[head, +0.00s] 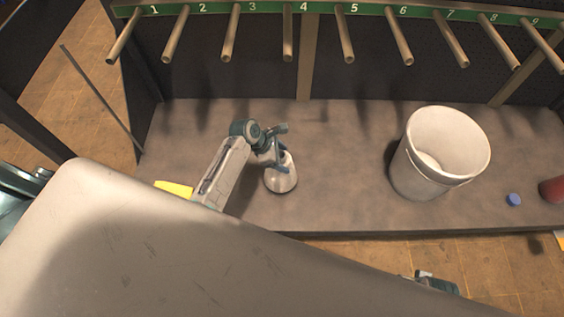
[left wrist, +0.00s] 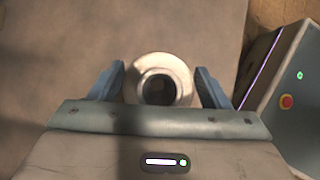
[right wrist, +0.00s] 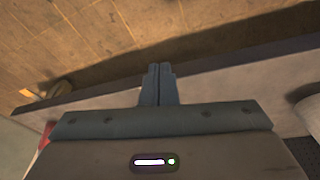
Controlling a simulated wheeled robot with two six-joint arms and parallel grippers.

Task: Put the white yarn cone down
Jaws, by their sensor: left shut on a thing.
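The white yarn cone (head: 281,180) is upright at the grey shelf surface, left of the middle in the head view. My left gripper (head: 280,160) is shut on its upper part from above. In the left wrist view the cone (left wrist: 180,75) shows from above, with a dark round hole in its top, between the two blue fingers of the left gripper (left wrist: 159,85). I cannot tell whether its base touches the surface. My right gripper (right wrist: 158,84) has its fingers together with nothing between them, over the shelf's front edge in the right wrist view.
A white bucket (head: 405,174) stands right of the cone on the shelf (head: 340,200), with a blue cap (head: 513,199) and a red object (head: 553,189) farther right. A green rail (head: 330,8) with numbered pegs runs above. A yellow item (head: 174,188) lies left. The shelf between cone and bucket is clear.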

